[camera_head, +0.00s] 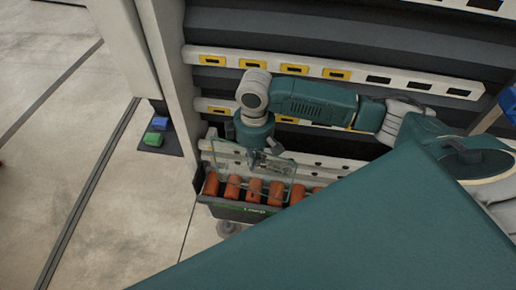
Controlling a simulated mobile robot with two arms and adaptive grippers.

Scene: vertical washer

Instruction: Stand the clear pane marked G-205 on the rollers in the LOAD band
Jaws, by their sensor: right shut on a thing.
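My right gripper (262,158) hangs above the machine's front ledge and is shut on a clear pane (228,160). The pane shows as a faint see-through sheet with pale edges, roughly upright. Its lower part overlaps the orange rollers (233,188) in the picture; I cannot tell if it touches them. I cannot read a marking on it. A green-lettered label (254,210), apparently LOAD, is on the dark front rail below the rollers. My left gripper is out of view.
Rails with yellow blocks (287,66) run along the machine behind my right arm. A white post (170,95) stands left of the rollers. My own arm hides the rollers' right end. Floor at left is clear.

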